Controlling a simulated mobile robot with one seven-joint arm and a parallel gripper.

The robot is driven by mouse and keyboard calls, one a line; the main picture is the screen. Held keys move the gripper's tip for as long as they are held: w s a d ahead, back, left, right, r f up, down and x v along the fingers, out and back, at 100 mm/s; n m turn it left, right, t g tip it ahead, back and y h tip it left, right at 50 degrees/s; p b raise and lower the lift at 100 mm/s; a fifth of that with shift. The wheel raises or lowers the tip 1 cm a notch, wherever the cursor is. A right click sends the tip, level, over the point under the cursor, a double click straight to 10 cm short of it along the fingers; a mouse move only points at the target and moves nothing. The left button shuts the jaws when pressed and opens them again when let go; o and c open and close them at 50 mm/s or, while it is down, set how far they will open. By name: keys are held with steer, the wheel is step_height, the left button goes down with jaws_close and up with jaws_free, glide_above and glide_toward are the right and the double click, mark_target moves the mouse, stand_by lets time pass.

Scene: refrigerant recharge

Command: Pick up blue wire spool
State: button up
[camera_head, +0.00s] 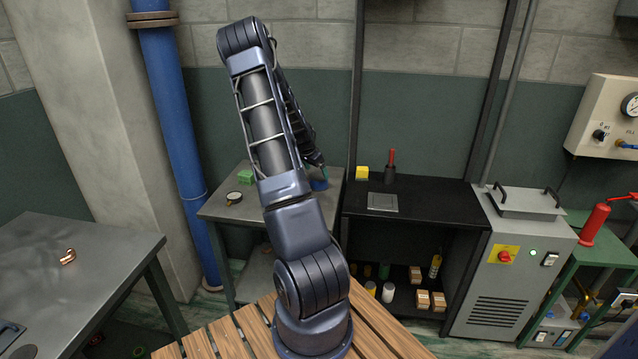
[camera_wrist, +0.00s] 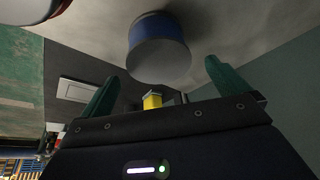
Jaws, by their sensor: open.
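The blue wire spool (camera_head: 319,184) is on the grey metal table, partly hidden by my arm. In the wrist view the spool (camera_wrist: 158,32) shows as a short blue cylinder with a pale grey end face. My gripper (camera_wrist: 162,70) is open, with its two green fingers apart. In the wrist view the spool appears beyond and between the fingertips, with nothing held. In the head view my gripper (camera_head: 323,168) is close above the spool, mostly hidden behind the arm. I cannot tell whether they touch.
The grey table (camera_head: 222,207) also holds a round gauge (camera_head: 234,198) and a green block (camera_head: 248,174). The black bench to the right holds a yellow block (camera_head: 362,172), a red-handled tool (camera_head: 391,165) and a metal plate (camera_head: 382,202). A blue pipe (camera_head: 172,110) stands at left.

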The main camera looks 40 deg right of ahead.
mark_target(319, 175)
steer(key=shift+x, duration=3.4)
steer(key=shift+c, duration=0.4)
steer(key=c, duration=1.2)
